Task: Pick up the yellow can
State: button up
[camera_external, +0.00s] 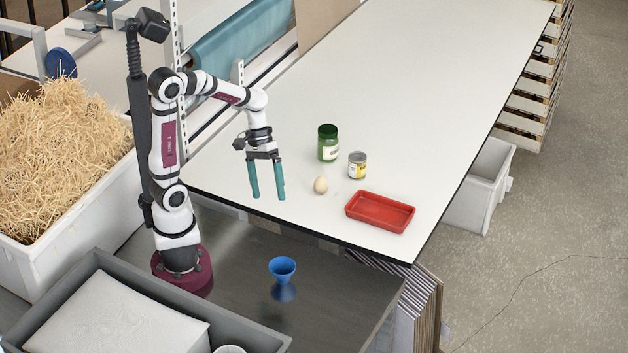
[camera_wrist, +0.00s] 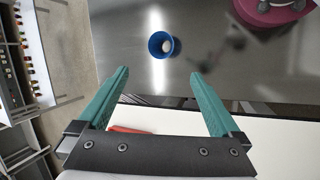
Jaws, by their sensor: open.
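The yellow can (camera_external: 357,165) is a small can with a yellow label and a metal top. It stands upright on the white table, right of the green jar and behind the red tray. My gripper (camera_external: 267,196) is open and empty, with teal fingers pointing down, to the left of the can and apart from it. In the wrist view, my gripper's fingers (camera_wrist: 160,86) are spread with nothing between them. The can does not show in the wrist view.
A green jar (camera_external: 328,143), an egg (camera_external: 321,185) and a red tray (camera_external: 401,226) are near the can. The red tray's edge (camera_wrist: 128,129) shows in the wrist view. A blue cup (camera_external: 282,267) stands on the dark metal surface. The table beyond the jar is clear.

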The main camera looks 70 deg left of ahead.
jog(key=w+a+f+n+t+h, duration=0.25)
jog(key=w+a+n, duration=0.25)
jog(key=w+n, duration=0.35)
jog(key=n+t+y, duration=0.3)
jog(key=n+t, duration=0.7)
jog(key=n, duration=0.7)
send_near(355, 161)
jog(key=shift+y, duration=0.25)
jog(key=x, duration=0.3)
jog(key=a+x, duration=0.1)
jog(key=x, duration=0.3)
jog(key=f+x, duration=0.1)
jog(key=x, duration=0.2)
jog(key=shift+w+a+f, duration=0.2)
jog(key=shift+w+a, duration=0.1)
jog(key=shift+w, duration=0.1)
jog(key=c, duration=1.5)
